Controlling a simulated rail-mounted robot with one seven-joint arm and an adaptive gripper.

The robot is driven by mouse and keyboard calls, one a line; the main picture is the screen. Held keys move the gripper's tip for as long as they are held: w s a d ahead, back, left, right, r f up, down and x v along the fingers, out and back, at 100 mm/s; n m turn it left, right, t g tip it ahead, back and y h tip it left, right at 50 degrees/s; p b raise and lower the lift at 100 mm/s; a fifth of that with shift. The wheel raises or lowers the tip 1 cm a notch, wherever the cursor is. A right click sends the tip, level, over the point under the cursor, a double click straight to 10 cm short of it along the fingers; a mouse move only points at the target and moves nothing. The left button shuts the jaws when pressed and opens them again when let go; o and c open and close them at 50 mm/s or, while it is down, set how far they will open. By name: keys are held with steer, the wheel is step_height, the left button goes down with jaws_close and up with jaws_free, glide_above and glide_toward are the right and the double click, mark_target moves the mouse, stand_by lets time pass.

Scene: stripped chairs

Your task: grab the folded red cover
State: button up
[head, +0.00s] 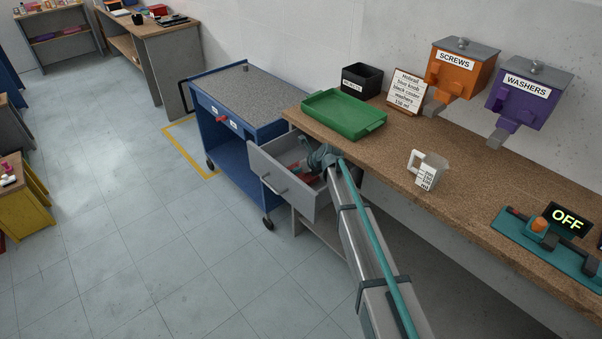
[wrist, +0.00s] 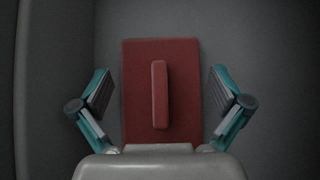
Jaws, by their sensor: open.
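The folded red cover (wrist: 133,90) lies flat in an open grey drawer (head: 277,188), with a narrow raised red ridge (wrist: 160,95) along its middle. In the wrist view it sits centred ahead of my gripper (wrist: 160,103). The gripper is open, one finger on each side of the ridge and apart from it. The near end of the cover is hidden behind the gripper body. In the head view my gripper (head: 312,168) reaches into the drawer. Only a little red shows there, partly covered by my arm.
The drawer walls stand close around the gripper. A blue cart (head: 236,130) is beside the drawer. On the bench (head: 385,166) above are a green tray (head: 345,114), a measuring jug (head: 430,172) and a black bin (head: 362,80).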

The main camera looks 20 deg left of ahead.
steer(key=shift+w+a+f, duration=0.2)
steer(key=shift+a+f, duration=0.15)
steer(key=shift+f, duration=0.05)
steer(key=shift+c, duration=0.3)
steer(key=c, duration=0.7)
steer(key=shift+r, duration=0.1)
steer(key=shift+c, duration=0.2)
